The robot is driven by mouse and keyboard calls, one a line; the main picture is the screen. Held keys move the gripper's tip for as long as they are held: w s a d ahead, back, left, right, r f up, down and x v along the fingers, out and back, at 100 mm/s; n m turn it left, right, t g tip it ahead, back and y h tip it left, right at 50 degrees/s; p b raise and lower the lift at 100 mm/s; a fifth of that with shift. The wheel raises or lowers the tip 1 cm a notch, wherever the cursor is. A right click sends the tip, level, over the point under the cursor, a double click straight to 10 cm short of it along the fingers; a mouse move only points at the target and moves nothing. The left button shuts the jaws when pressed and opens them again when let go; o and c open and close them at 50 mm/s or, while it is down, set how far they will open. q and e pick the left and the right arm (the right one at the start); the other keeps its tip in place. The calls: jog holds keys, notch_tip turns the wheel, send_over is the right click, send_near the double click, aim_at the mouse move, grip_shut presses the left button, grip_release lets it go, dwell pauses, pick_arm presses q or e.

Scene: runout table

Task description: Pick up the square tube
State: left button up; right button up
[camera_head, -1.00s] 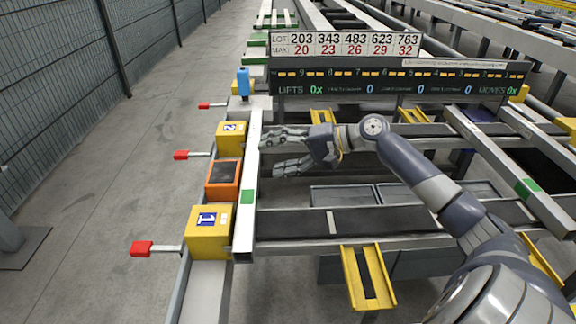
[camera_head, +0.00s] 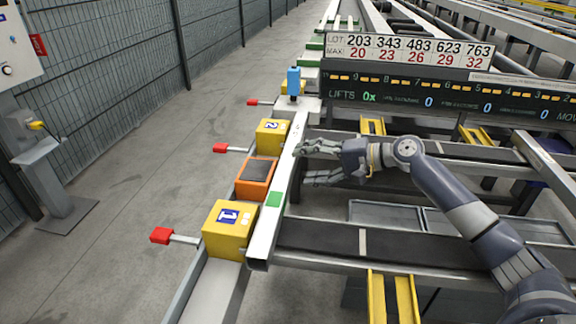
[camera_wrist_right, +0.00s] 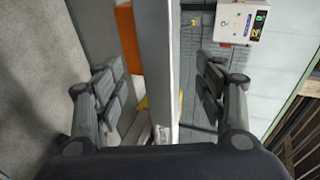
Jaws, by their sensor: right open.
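The square tube (camera_head: 273,212) is a long pale grey hollow beam with a green patch. It lies lengthwise along the left ends of the dark conveyors, beside the yellow blocks, its open end nearest me. My right gripper (camera_head: 301,165) is open at the tube's right side, with its fingers pointing left towards it. In the right wrist view the tube (camera_wrist_right: 157,50) runs between the two spread fingers of the gripper (camera_wrist_right: 158,88), with gaps on both sides. My left gripper is not in view.
Yellow blocks marked 1 (camera_head: 229,230) and 2 (camera_head: 271,135), an orange-framed box (camera_head: 256,177) and red-tipped levers (camera_head: 161,236) stand left of the tube. A sign board (camera_head: 412,48) hangs behind the gripper. A mesh fence (camera_head: 110,50) stands at left beyond open floor.

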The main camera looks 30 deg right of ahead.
aim_at(295, 165)
jog(key=x, duration=0.4)
jog(key=shift+w, duration=0.15)
jog(key=shift+c, duration=0.5)
jog(key=c, duration=1.4)
jog(key=shift+a, duration=0.1)
grip_shut()
